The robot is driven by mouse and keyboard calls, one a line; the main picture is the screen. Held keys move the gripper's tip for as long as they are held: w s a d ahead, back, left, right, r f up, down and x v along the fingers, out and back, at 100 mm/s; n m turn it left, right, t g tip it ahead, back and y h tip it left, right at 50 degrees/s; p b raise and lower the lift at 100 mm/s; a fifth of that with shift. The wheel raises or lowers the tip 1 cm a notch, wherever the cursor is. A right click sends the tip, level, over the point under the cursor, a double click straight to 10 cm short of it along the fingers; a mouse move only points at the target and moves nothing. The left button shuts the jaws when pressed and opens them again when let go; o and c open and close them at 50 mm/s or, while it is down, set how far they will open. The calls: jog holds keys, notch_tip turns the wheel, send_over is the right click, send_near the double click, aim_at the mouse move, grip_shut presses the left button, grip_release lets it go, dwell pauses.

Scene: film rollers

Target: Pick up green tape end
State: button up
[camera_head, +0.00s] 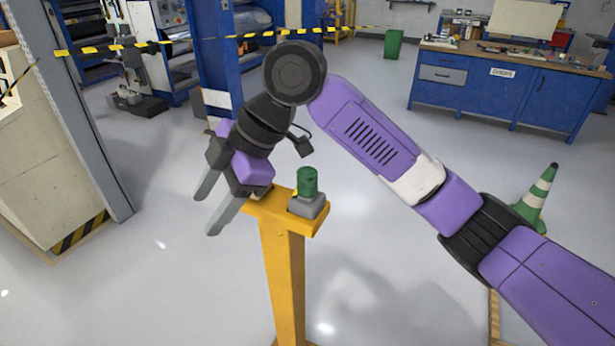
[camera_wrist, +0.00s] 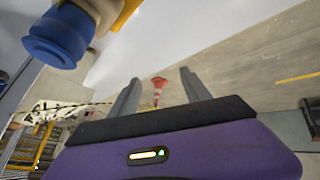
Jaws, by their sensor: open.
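A green cylinder (camera_head: 307,182), which looks like the green tape end, stands upright on a small grey block on the right part of a yellow stand's top (camera_head: 316,220). My gripper (camera_head: 204,215) is left of the stand, its fingers apart and pointing down-left, away from the green cylinder. Nothing is between the fingers. In the wrist view, my open gripper (camera_wrist: 159,78) shows with a blue cylinder (camera_wrist: 58,36) off to the upper left, close to a yellow part. The green cylinder is not seen in the wrist view. The gripper body hides the stand's left end in the head view.
A green-and-white cone (camera_head: 537,197) stands on the floor at right. A blue workbench (camera_head: 505,85) is at the back right. A pillar and wall (camera_head: 90,130) stand at left. A red cone (camera_wrist: 158,84) shows far off in the wrist view. The floor around the stand is clear.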

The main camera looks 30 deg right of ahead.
aim_at(307, 171)
jog(key=d+r+h, duration=0.2)
jog(key=d+r, duration=0.1)
jog(key=d, duration=0.2)
jog(key=s+d+r+n+g+h+p, duration=0.1)
jog(key=d+r+h, duration=0.1)
jog(key=d+r, duration=0.2)
jog(key=s+d+r+g+h, duration=0.1)
jog(key=d+r+h, duration=0.1)
jog(key=d, duration=0.5)
jog(key=shift+s+r+n+h, duration=0.15)
jog(key=shift+r+n+h, duration=0.15)
jog(key=shift+r, duration=0.45)
jog(key=shift+a+f+p, duration=0.15)
jog(key=shift+f+p, duration=0.45)
jog(key=shift+f, duration=3.2)
grip_shut()
